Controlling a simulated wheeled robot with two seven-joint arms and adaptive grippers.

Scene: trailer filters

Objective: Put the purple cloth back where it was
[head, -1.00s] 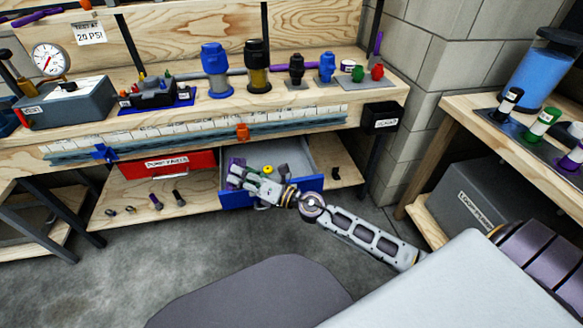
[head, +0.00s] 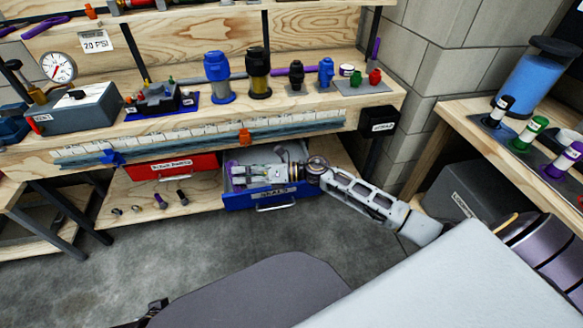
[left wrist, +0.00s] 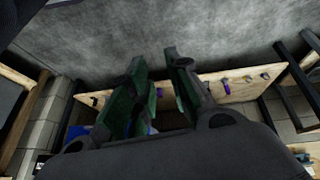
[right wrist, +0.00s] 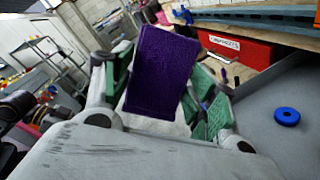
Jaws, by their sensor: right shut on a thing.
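The purple cloth (right wrist: 158,70) is a flat, dark purple rectangle between the fingers of my right gripper (right wrist: 160,90), which is shut on it. In the head view my right gripper (head: 238,175) is at the open blue drawer (head: 290,197), at its left side. Only a small purple patch of the cloth (head: 232,170) shows there. My arm hides much of the drawer's inside. In the right wrist view a blue ring (right wrist: 286,117) lies on the drawer's grey floor. My left gripper (left wrist: 156,62) is open and empty, with bare floor beyond its fingertips.
A red labelled drawer front (head: 172,166) is left of the blue drawer. Small dark and purple parts (head: 160,201) lie on the lower shelf. The bench top (head: 225,112) above holds filters and a gauge. Open floor (head: 120,265) lies in front.

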